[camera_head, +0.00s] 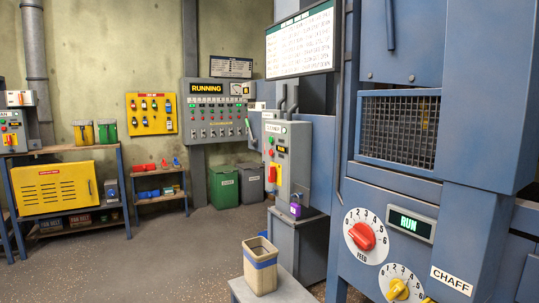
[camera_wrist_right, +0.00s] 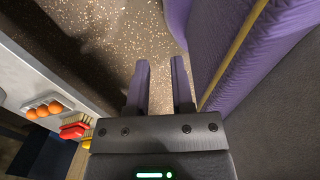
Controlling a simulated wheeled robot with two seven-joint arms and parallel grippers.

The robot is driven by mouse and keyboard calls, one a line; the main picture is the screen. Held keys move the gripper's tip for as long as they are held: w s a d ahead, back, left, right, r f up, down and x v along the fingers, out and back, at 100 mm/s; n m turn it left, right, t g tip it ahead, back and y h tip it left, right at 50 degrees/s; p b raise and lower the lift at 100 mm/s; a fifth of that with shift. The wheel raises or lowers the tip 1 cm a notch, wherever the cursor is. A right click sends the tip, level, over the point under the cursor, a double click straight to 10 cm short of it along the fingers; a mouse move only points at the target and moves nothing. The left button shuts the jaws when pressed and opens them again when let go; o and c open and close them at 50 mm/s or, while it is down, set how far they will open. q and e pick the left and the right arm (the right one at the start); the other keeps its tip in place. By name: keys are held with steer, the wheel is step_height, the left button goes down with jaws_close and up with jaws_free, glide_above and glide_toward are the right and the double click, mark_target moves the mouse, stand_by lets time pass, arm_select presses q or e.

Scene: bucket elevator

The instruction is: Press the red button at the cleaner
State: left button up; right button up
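In the head view a grey control box (camera_head: 287,158) stands at centre, its top label seeming to read "CLEANER". On it are small green and red buttons (camera_head: 271,152) and a larger red handle (camera_head: 272,174). On the right is a big blue machine (camera_head: 490,90) with a red FEED knob (camera_head: 362,236), a yellow CHAFF knob (camera_head: 398,290) and a RUN display (camera_head: 411,226). My right gripper (camera_wrist_right: 159,68) is open and empty in the right wrist view, away from any button. My left gripper is not in view.
A tan bin (camera_head: 260,266) stands on a grey stand in front. A RUNNING panel (camera_head: 216,110) and a yellow cabinet (camera_head: 58,188) are farther back. The speckled floor at left is clear. Purple cloth (camera_wrist_right: 220,40) and a red brush (camera_wrist_right: 75,128) flank my right gripper.

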steer(key=shift+w, duration=0.15)
steer(key=shift+c, duration=1.2)
steer(key=shift+w, duration=0.45)
jaws_close()
steer(key=shift+s, duration=0.2)
steer(key=shift+s, duration=0.35)
steer(key=shift+w, duration=0.2)
steer(key=shift+w, duration=0.3)
